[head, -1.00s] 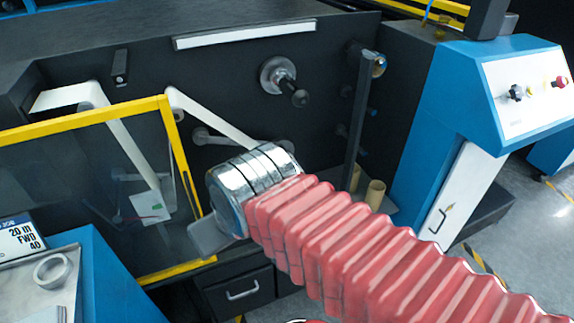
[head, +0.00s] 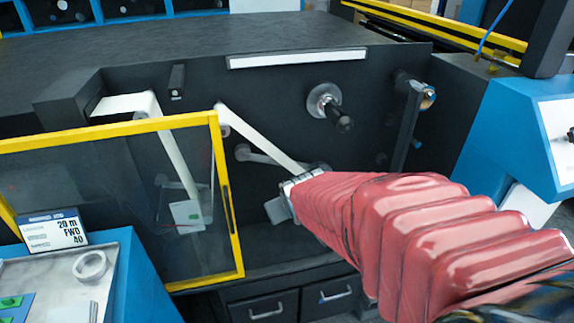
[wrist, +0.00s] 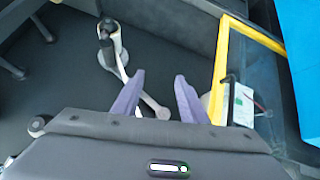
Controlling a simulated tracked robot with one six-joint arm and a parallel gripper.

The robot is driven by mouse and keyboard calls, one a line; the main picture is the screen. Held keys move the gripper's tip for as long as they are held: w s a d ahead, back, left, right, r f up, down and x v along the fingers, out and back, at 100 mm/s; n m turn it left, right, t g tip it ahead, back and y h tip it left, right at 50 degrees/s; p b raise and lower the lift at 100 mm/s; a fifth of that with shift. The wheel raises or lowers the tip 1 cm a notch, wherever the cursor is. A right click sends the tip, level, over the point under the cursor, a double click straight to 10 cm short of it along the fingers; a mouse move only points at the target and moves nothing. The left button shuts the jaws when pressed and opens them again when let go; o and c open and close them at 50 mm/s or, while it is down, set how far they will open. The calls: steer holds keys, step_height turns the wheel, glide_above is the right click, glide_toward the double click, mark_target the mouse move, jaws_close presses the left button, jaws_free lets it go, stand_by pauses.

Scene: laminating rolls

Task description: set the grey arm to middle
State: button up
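The grey arm (head: 264,158) is a short lever on the dark machine panel, running from a round left end down to the right. Its right end is partly hidden behind my own arm, where a white web strip (head: 262,140) comes down to it. The grey arm (wrist: 152,103) also shows in the wrist view, partly behind my fingers. My gripper (wrist: 158,82) has two purple fingers spread apart with nothing between them. In the head view only the gripper's grey body (head: 278,208) shows, just below the grey arm; I cannot tell its exact distance from the lever.
A yellow-framed clear guard (head: 228,205) stands left of my gripper. A spindle with a black knob (head: 330,108) sticks out above right. Drawers (head: 262,312) lie below. A blue console with a display sign (head: 55,230) is at the lower left.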

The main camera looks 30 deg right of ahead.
steer(key=d+f+t+h, duration=0.1)
steer(key=d+f+t, duration=0.8)
steer(key=d+f, duration=0.6)
steer(key=s+d, duration=0.1)
steer(key=d, duration=0.2)
steer(key=shift+d+t+h, duration=0.2)
steer(key=shift+t+h, duration=0.2)
steer(key=shift+w, duration=0.2)
steer(key=x, duration=1.3)
steer(key=shift+w+d+f, duration=0.1)
steer(key=shift+w+d, duration=0.05)
steer(key=shift+w, duration=0.1)
jaws_close()
